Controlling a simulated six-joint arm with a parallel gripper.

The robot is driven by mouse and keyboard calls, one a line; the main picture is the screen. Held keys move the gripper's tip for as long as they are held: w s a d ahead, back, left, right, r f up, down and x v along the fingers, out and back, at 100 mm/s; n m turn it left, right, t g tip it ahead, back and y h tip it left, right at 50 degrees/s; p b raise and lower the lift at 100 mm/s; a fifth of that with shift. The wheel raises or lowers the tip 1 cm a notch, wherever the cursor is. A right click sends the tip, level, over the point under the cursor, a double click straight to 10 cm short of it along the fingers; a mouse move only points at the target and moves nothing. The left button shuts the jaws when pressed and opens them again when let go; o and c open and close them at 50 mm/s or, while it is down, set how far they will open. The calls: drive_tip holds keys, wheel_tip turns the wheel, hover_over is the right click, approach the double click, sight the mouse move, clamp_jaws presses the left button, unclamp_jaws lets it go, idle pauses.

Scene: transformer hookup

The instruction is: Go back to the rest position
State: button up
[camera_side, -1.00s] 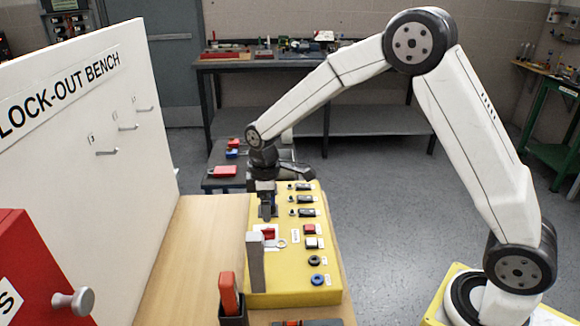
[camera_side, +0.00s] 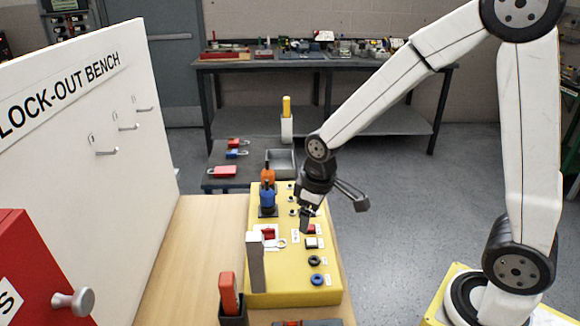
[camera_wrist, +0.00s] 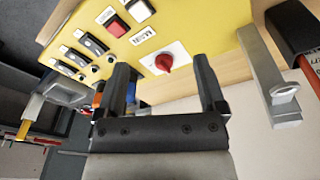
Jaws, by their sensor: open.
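My gripper (camera_side: 304,218) is above the right side of the yellow panel box (camera_side: 290,283) in the side view, tilted, with nothing between its fingers. In the wrist view its two dark fingers (camera_wrist: 163,90) stand wide apart. A red rotary switch (camera_side: 269,234) on a white plate sits left of the gripper; it shows beyond the fingers in the wrist view (camera_wrist: 164,62). A blue plug-like part (camera_side: 267,197) and an orange one (camera_side: 267,176) stand at the far left of the box.
A grey upright post (camera_side: 255,262) rises at the box's left edge. The white lock-out board (camera_side: 95,170) stands to the left, with a red cabinet (camera_side: 40,270) in front. Padlocks and a grey tray (camera_side: 281,163) are on the dark table behind. Open floor lies right of the box.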

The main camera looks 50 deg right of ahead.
drive_tip(key=s+d+m+t, duration=0.1)
drive_tip(key=s+m, duration=0.2)
drive_tip(key=s, duration=0.5)
drive_tip(key=shift+f+m, duration=0.25)
drive_tip(key=shift+m, duration=0.05)
idle(0.6)
